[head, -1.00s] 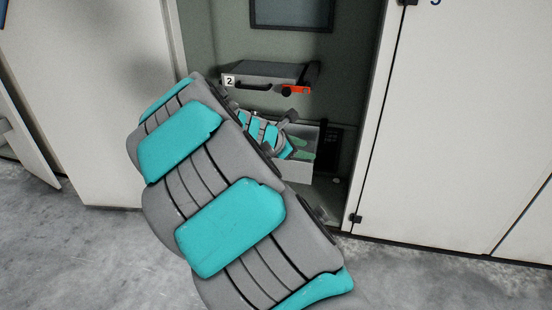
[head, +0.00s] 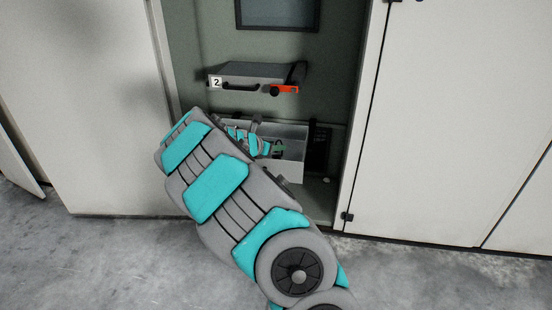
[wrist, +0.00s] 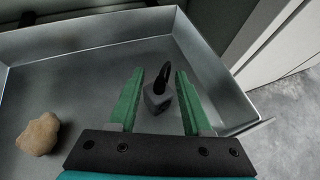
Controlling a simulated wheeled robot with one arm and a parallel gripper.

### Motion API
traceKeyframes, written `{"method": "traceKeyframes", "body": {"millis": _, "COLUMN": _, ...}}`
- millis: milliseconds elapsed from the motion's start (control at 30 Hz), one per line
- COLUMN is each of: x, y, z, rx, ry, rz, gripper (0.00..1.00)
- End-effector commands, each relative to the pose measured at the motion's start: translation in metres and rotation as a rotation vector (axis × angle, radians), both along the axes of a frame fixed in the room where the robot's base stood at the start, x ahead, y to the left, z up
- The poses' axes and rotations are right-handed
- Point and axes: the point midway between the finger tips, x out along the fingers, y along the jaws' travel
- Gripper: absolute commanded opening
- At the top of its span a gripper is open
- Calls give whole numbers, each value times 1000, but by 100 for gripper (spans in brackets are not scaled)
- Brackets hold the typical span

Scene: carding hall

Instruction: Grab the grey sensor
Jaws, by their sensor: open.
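The grey sensor (wrist: 158,98) is a small grey block with a black curved piece on top, on the floor of an open metal drawer (wrist: 88,32). My gripper (wrist: 159,78) is open, its green fingers spread to the left and right of the sensor in the wrist view. I see no finger touching it; how high the fingers are above the drawer floor is hard to tell. In the head view, my arm reaches into the drawer (head: 292,166) inside the cabinet, and the sensor cannot be made out there.
A tan, rounded lump (wrist: 38,135) lies in the drawer left of my gripper. Above, a closed grey drawer (head: 255,74) marked 2 has a black handle and a red-orange part (head: 285,89). A white cabinet door (head: 440,130) stands at the right. The drawer wall is close on the sensor's right.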

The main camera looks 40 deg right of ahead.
Motion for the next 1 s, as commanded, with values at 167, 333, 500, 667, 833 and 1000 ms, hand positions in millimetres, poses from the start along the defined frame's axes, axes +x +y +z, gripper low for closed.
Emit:
{"method": "traceKeyframes", "body": {"millis": 167, "x": 2, "y": -10, "z": -6, "rx": 0, "ry": 1, "rz": -2, "gripper": 49}}
{"method": "traceKeyframes", "body": {"millis": 333, "x": 3, "y": -10, "z": -6, "rx": 0, "ry": 0, "rz": -1, "gripper": 49}}
{"method": "traceKeyframes", "body": {"millis": 500, "x": 3, "y": -10, "z": -6, "rx": 0, "ry": 0, "rz": -1, "gripper": 35}}
{"method": "traceKeyframes", "body": {"millis": 667, "x": 3, "y": -10, "z": -6, "rx": 0, "ry": 0, "rz": -1, "gripper": 17}}
{"method": "traceKeyframes", "body": {"millis": 833, "x": 3, "y": -10, "z": -6, "rx": 0, "ry": 0, "rz": 0, "gripper": 0}}
{"method": "traceKeyframes", "body": {"millis": 1000, "x": 3, "y": -10, "z": -6, "rx": 0, "ry": 0, "rz": 0, "gripper": 0}}
